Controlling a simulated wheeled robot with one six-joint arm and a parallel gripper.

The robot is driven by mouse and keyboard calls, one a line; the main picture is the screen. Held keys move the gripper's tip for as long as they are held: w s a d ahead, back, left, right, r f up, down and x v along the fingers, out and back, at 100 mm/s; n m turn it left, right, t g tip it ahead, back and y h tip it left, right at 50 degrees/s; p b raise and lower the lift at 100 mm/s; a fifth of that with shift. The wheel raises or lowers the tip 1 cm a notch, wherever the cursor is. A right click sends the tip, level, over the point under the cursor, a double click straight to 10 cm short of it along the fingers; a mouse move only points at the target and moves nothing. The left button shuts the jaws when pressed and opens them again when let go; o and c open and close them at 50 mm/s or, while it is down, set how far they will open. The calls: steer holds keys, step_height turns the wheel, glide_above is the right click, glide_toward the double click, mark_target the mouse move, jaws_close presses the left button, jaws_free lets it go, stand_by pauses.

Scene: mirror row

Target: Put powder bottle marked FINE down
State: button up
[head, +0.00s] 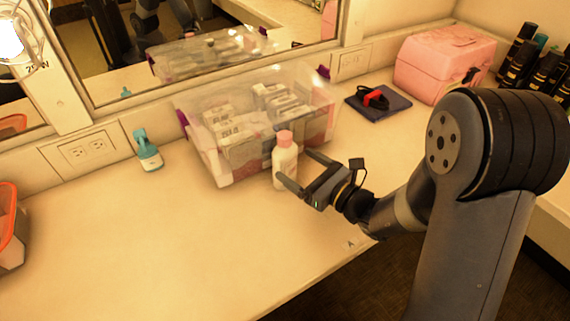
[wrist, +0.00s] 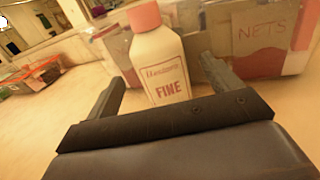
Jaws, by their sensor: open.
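The powder bottle marked FINE (head: 284,163) is white with a pink cap and stands upright on the counter, just in front of the clear bin. In the wrist view the bottle (wrist: 160,65) shows its red FINE label facing me. My gripper (head: 292,167) is open, with its fingers pointing at the bottle. In the wrist view the gripper (wrist: 165,78) has one finger on either side of the bottle's lower part, with gaps visible between fingers and bottle. The bottle's base is hidden behind the gripper body in the wrist view.
The clear bin (head: 207,162) holds labelled boxes and stands right behind the bottle. A teal-capped bottle (head: 148,152) is at the left by the wall. A pink case (head: 440,65), dark bottles (head: 525,62) and a dark pouch (head: 378,104) are at the right. The left front counter is clear.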

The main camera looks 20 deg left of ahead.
mark_target(285, 135)
steer(key=x, duration=0.5)
steer(key=shift+a+f, duration=0.1)
steer(key=shift+f, duration=0.05)
steer(key=shift+c, duration=0.2)
steer(key=c, duration=1.3)
step_height(285, 135, up, 10)
steer(key=shift+f+p, duration=0.15)
steer(key=shift+p, duration=0.75)
steer(key=shift+w+r, duration=0.1)
steer(key=shift+r, duration=0.15)
steer(key=w+d+m+t+h+p, duration=0.2)
steer(key=d+m+t+h+p, duration=0.1)
steer(key=d, duration=0.7)
steer(key=w+d+f+m+t+h+p, duration=0.1)
steer(key=w+d+m+t+h+p, duration=0.2)
steer(key=d, duration=0.8)
steer(key=w+d+f+m+t+h+p, duration=0.1)
steer(key=w+d+m+t+h+p, duration=0.1)
steer(key=d, duration=0.9)
steer(key=shift+w+d+f+m+t+h+p, duration=0.1)
steer(key=shift+m+t+h+p, duration=0.35)
steer(key=shift+h, duration=0.35)
steer(key=shift+w+d+m+t+h+p, duration=0.1)
steer(key=shift+m+t+h+p, duration=0.25)
steer(key=shift+h+p, duration=0.35)
